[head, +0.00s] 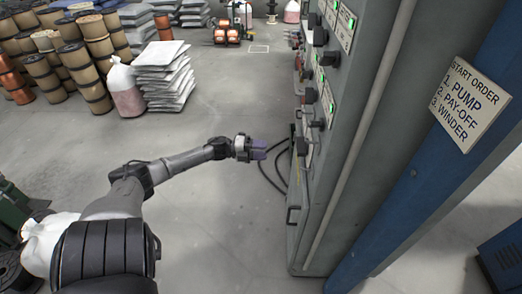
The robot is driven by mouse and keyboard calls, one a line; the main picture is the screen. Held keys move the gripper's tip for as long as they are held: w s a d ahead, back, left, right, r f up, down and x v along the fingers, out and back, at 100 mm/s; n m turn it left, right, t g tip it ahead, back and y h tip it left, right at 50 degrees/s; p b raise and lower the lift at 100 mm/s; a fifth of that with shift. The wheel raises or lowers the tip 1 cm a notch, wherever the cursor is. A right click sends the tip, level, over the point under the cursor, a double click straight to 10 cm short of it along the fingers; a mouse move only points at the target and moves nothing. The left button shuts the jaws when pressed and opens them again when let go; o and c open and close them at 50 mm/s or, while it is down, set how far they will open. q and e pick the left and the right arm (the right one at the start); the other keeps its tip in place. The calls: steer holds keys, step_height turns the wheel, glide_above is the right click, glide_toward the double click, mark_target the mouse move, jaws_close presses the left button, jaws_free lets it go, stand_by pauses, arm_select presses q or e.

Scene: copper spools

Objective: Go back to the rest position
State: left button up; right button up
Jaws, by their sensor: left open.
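My left arm reaches in from the lower left. My left gripper (258,149) is at the arm's end, in the middle of the head view, over the grey floor. It is open and I see nothing held in it. It is to the left of a tall grey cabinet (352,150) and looks apart from it. My right gripper is not in the view.
The cabinet front has switches and green lights. Dark cables (272,178) hang beside it. A sign (470,104) reads START ORDER, PUMP, PAY-OFF, WINDER. Copper spools (84,75) and stacked grey sacks (163,76) stand at the back left. The middle floor is clear.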

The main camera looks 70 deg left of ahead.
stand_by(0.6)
arm_select(q)
steer(key=w+a+f+n+g+y, duration=0.2)
steer(key=a+n+g+y, duration=0.1)
steer(key=a+n+y, duration=0.85)
steer(key=s+d+f+n+g+y, duration=0.1)
steer(key=s+d+f+n+g, duration=0.2)
steer(key=d, duration=0.6)
steer(key=s+d+f+n+g+y, duration=0.1)
steer(key=s+d+f+n+g, duration=0.2)
steer(key=d, duration=0.5)
steer(key=s+d+f+n+g+y, duration=0.15)
steer(key=s+d+g, duration=0.25)
steer(key=d, duration=0.5)
steer(key=s+d+n+h, duration=0.1)
steer(key=s+d+h, duration=0.35)
steer(key=d, duration=0.95)
steer(key=s+d+n+h, duration=0.1)
steer(key=s+d+h, duration=0.35)
steer(key=d, duration=0.95)
step_height(320, 180, up, 38)
steer(key=y+p, duration=0.1)
steer(key=p, duration=3.7)
steer(key=shift+s+p, duration=0.25)
steer(key=shift+p, duration=0.05)
steer(key=shift+a+f, duration=0.1)
